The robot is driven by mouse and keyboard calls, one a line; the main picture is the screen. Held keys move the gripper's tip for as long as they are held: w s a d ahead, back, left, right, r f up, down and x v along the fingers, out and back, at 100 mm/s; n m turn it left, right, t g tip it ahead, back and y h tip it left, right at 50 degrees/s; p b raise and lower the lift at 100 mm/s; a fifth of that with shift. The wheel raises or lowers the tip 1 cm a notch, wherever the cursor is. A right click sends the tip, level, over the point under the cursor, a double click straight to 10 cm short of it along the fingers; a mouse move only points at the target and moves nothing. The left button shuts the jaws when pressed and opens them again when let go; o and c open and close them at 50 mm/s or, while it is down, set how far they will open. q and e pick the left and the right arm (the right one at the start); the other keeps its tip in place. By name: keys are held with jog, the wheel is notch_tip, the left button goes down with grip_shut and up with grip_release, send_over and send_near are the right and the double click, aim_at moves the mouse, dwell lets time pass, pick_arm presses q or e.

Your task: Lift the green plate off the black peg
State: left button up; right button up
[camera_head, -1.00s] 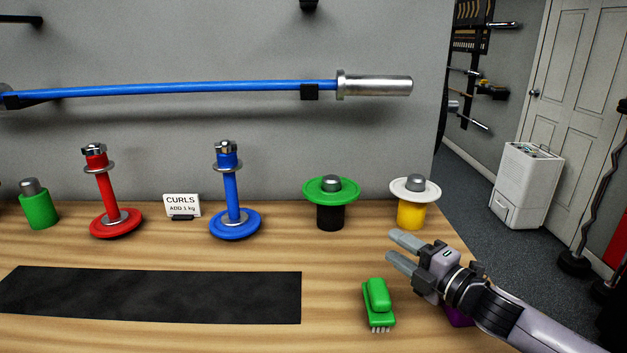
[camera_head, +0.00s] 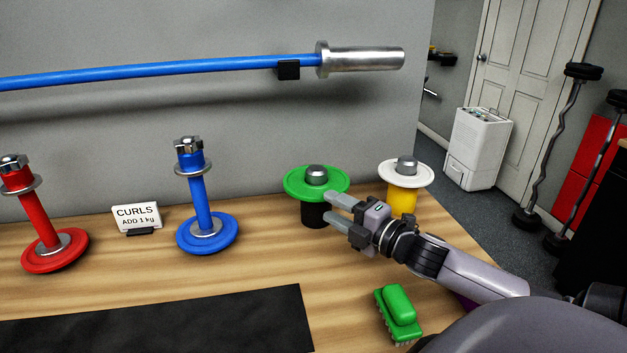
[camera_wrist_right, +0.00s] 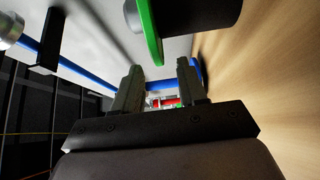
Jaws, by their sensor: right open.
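The green plate (camera_head: 298,184) lies flat on top of the black peg (camera_head: 313,217), around a grey metal knob. In the right wrist view the green plate (camera_wrist_right: 150,32) is edge-on at the top, with the black peg (camera_wrist_right: 205,14) beside it. My right gripper (camera_head: 331,205) is open and empty, its fingertips close to the near right side of the plate and peg. In the wrist view the plate is beyond the fingers (camera_wrist_right: 160,84), not between them. Whether a fingertip touches it, I cannot tell. My left gripper is in neither view.
A yellow peg (camera_head: 403,202) with a white plate (camera_head: 404,180) stands close on the right. A green brush (camera_head: 398,313) lies in front. A blue bar (camera_head: 180,72) hangs above.

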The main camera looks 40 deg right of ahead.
aim_at(320, 199)
jog(key=shift+w+a+r+p, duration=0.1)
jog(key=shift+w+r+p, duration=0.1)
jog(key=shift+w, duration=0.8)
jog(key=shift+w+a+r+p, duration=0.1)
jog(key=shift+w+p, duration=0.05)
jog(key=shift+w, duration=0.8)
jog(key=shift+w+a+f, duration=0.15)
jog(key=shift+w+f, duration=0.05)
jog(key=shift+w, duration=0.85)
grip_shut()
jog(key=shift+r, duration=0.25)
